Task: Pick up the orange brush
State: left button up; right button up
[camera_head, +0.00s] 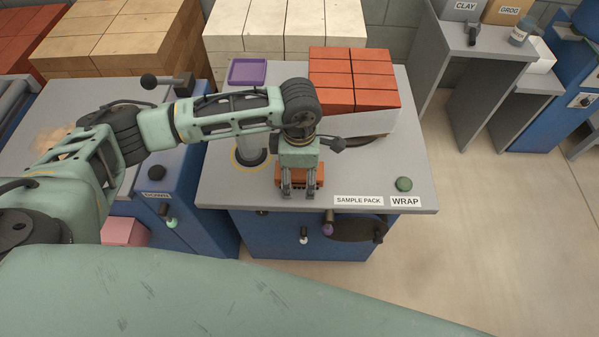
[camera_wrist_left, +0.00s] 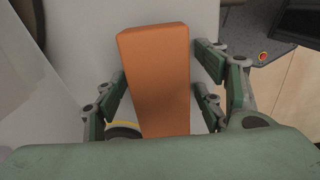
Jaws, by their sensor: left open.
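The orange brush (camera_head: 320,174) lies on the grey bench top near its front edge, partly hidden behind my left gripper (camera_head: 298,190). In the left wrist view the brush (camera_wrist_left: 157,70) is a plain orange block pointing away from the camera, and its near end is hidden by my gripper body. My left gripper is above the brush, pointing down, with its jaws open. In the left wrist view its fingers (camera_wrist_left: 162,85) stand on both sides of the brush, and the right fingers look a little apart from it. My right gripper is in neither view.
On the bench (camera_head: 225,185), a stack of red bricks (camera_head: 355,65) stands behind, with a purple tray (camera_head: 248,72) at the back left. A green button (camera_head: 404,184) and the SAMPLE PACK (camera_head: 358,200) and WRAP (camera_head: 405,201) labels lie right of the gripper.

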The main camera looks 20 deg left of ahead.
pick_arm(q)
jog(key=c, duration=1.3)
jog(key=shift+c, duration=0.2)
jog(key=shift+r, duration=0.45)
jog(key=r, duration=0.1)
jog(key=d+r+b, duration=0.1)
jog(key=r, duration=0.1)
jog(key=shift+w+r, duration=0.15)
jog(key=shift+r, duration=0.15)
jog(key=w+d+r+b, duration=0.3)
jog(key=d+r, duration=0.3)
jog(key=d, duration=0.4)
jog(key=shift+w+r, duration=0.15)
jog(key=shift+r, duration=0.1)
jog(key=shift+d, duration=0.1)
